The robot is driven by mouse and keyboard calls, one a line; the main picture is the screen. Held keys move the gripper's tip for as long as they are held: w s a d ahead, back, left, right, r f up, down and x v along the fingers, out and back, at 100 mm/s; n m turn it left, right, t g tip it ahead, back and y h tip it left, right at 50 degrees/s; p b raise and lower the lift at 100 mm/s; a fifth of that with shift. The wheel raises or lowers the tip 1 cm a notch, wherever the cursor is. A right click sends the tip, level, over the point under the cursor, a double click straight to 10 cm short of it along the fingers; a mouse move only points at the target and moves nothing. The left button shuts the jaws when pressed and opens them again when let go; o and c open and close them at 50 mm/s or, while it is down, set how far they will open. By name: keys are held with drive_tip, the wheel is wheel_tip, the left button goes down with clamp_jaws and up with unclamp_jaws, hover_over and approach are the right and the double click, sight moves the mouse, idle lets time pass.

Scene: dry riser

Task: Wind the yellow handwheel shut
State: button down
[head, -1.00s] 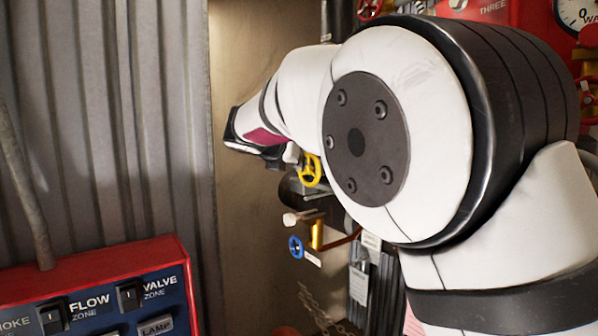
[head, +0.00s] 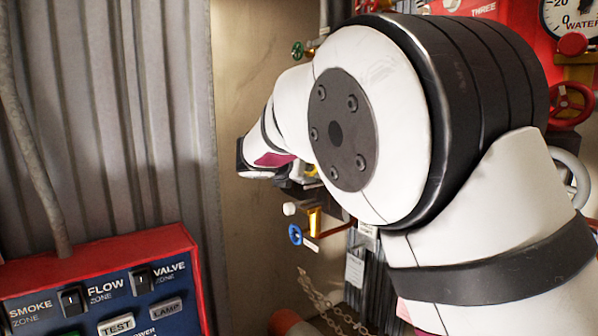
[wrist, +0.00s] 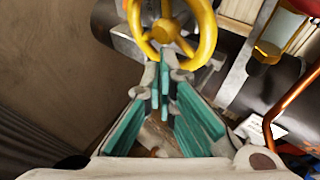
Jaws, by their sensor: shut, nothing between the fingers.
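The yellow handwheel (wrist: 167,31) is at the top of the wrist view, its upper rim cut off by the frame edge. It sits in front of a dark horizontal pipe. My gripper (wrist: 164,72) has teal-padded fingers that meet at the tips. The tips are at the lower part of the wheel's rim and overlap it in the picture; I cannot tell whether they touch it. Nothing shows between them. In the head view my arm hides most of the handwheel, and only a bit of yellow (head: 311,171) shows below the wrist.
A blue handwheel (head: 295,235) and a brass-coloured part (head: 314,221) are below. A red handwheel (head: 571,103) and a gauge (head: 570,16) are at the right. A red-framed switch panel (head: 110,290) stands at the lower left, before corrugated metal. A chain (head: 322,297) hangs low.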

drive_tip(key=shift+w+d, duration=0.15)
drive_tip(key=shift+d, duration=0.1)
idle(0.3)
drive_tip(key=b, duration=0.7)
drive_tip(key=shift+w+f, duration=0.1)
idle(0.4)
drive_tip(key=shift+a, duration=0.1)
